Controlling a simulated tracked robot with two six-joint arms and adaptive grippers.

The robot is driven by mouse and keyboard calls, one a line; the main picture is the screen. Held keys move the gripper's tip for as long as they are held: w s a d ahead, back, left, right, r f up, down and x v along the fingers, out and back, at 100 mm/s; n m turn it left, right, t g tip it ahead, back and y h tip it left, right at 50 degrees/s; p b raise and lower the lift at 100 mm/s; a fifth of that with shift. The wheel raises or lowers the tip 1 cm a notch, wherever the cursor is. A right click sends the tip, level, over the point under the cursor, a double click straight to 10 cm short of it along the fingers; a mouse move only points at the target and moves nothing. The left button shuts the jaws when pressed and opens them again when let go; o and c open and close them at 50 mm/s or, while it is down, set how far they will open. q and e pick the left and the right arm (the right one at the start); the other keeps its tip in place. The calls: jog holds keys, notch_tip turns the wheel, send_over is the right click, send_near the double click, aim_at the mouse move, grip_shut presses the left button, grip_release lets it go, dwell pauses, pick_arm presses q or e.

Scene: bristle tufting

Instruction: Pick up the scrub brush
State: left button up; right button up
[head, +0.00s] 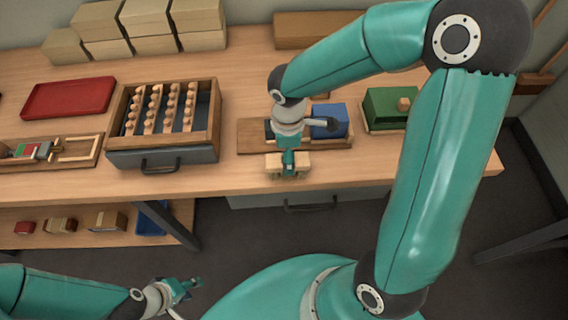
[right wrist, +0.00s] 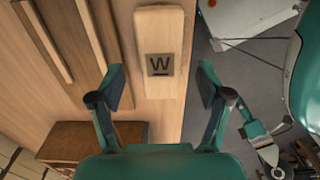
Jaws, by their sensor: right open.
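A pale wooden block with rounded corners and a dark W label (right wrist: 158,40) lies near the table's front edge; it looks like the back of the scrub brush, and no bristles show. In the head view the block (head: 273,167) is partly covered by my right gripper (head: 289,163). In the right wrist view my right gripper (right wrist: 162,84) is open, with one finger on each side of the block's near end and gaps between. My left gripper (head: 181,291) hangs low in front of the table, away from the block; its jaw opening is unclear.
Behind the block is a wooden board (head: 250,137) with a blue block (head: 330,119). A green box (head: 380,106) stands to the right. A wooden rack of pegs (head: 130,142), a red tray (head: 67,97) and a wooden fixture (head: 80,149) are left. Bare tabletop (head: 225,180) lies left of the block.

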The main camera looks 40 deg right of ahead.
notch_tip(320, 180, down, 4)
jog(key=shift+r, duration=0.15)
jog(key=c, duration=1.3)
jog(key=shift+w+r, duration=0.1)
jog(key=shift+r, duration=0.1)
notch_tip(320, 180, up, 20)
jog(key=shift+f+p, duration=0.1)
jog(key=shift+p, duration=0.5)
